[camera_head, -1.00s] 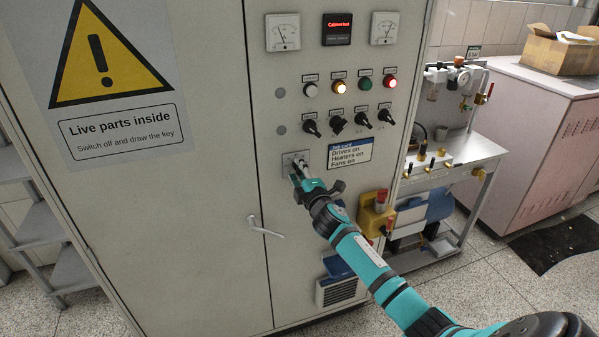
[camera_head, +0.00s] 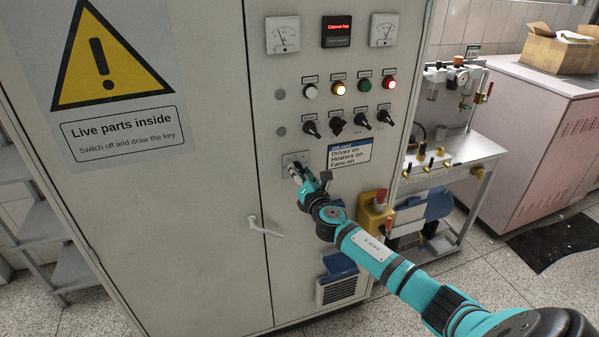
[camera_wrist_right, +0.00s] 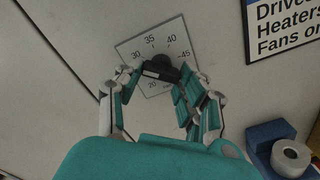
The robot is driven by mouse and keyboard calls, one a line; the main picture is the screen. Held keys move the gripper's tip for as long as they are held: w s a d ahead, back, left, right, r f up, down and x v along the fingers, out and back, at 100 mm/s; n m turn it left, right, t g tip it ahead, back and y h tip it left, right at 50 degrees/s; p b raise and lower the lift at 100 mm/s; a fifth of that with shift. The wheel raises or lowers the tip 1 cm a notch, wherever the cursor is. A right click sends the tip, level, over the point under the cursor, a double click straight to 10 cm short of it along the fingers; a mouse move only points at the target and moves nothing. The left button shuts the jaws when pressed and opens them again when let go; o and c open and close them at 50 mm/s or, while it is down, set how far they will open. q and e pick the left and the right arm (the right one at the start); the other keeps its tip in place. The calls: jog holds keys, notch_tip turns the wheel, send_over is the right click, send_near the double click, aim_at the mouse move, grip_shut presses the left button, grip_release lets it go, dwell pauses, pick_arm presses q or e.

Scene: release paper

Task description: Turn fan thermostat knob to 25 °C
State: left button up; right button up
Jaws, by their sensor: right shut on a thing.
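The thermostat dial plate (camera_head: 290,158) is a small pale square on the grey cabinet door, below the row of black switches. In the right wrist view the plate (camera_wrist_right: 178,36) shows tilted, with 20, 30, 35, 40 and 45 readable. Its dark knob (camera_wrist_right: 162,65) sits at the middle of the scale. My right gripper (camera_wrist_right: 156,74) is shut on the knob, with one finger on each side. In the head view the right gripper (camera_head: 298,172) covers most of the knob. The knob's pointer and exact setting cannot be made out. My left gripper is not in view.
A blue-headed job card (camera_head: 350,152) is right of the dial. Several black switches (camera_head: 360,119) and lamps (camera_head: 338,88) are above it. A door handle (camera_head: 264,227) sticks out lower left. A yellow box with a red button (camera_head: 376,212) projects at lower right.

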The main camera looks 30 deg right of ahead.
jog(key=shift+d+f+n+p, duration=0.1)
jog(key=shift+n+p, duration=0.5)
jog(key=shift+n, duration=1.35)
jog(key=shift+d+n+p, duration=0.1)
jog(key=shift+n+p, duration=0.5)
jog(key=shift+n, duration=1.35)
jog(key=o, duration=1.2)
jog(key=shift+c, duration=0.2)
jog(key=shift+s, duration=0.1)
jog(key=v, duration=1.2)
jog(key=shift+a, duration=0.1)
